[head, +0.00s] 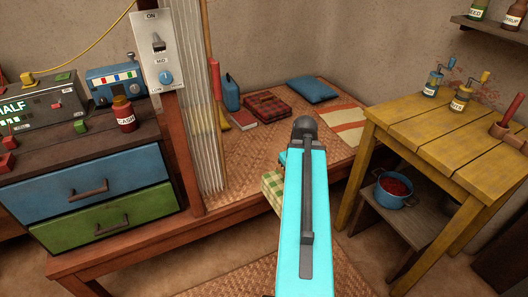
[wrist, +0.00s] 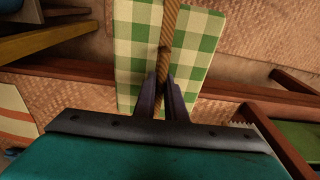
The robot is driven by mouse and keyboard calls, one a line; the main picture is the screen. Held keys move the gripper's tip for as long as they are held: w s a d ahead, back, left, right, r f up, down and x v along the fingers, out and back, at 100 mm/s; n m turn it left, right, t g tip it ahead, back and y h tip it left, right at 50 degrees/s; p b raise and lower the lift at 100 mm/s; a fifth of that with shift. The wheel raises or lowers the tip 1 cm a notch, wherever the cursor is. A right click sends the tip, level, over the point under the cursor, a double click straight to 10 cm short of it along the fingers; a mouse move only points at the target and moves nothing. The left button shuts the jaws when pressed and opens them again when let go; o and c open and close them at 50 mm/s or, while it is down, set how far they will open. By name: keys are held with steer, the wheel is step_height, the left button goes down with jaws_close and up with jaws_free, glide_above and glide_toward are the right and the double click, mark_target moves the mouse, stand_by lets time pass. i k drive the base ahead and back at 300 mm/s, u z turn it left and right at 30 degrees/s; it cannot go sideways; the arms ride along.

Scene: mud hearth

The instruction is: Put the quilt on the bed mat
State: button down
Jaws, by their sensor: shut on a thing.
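I take the green-and-cream checked folded cloth to be the quilt (head: 271,188); my arm hides most of it in the head view. In the wrist view the quilt (wrist: 137,50) has a brown twisted cord across it. My gripper (wrist: 163,88) is shut on the quilt at this cord. The quilt is at the front edge of the bed; I cannot tell its height above it. The bed mat (head: 245,160) is woven straw on a low wooden frame.
On the mat lie a red plaid bundle (head: 266,105), a blue pillow (head: 312,89), a red book (head: 243,118) and an orange-striped cloth (head: 346,124). A yellow table (head: 440,118) stands right, drawers (head: 85,190) left. A post and corrugated sheet (head: 206,130) flank the bed's left.

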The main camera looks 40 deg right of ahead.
mark_target(269, 160)
steer(key=u, duration=0.05)
steer(key=i, duration=0.85)
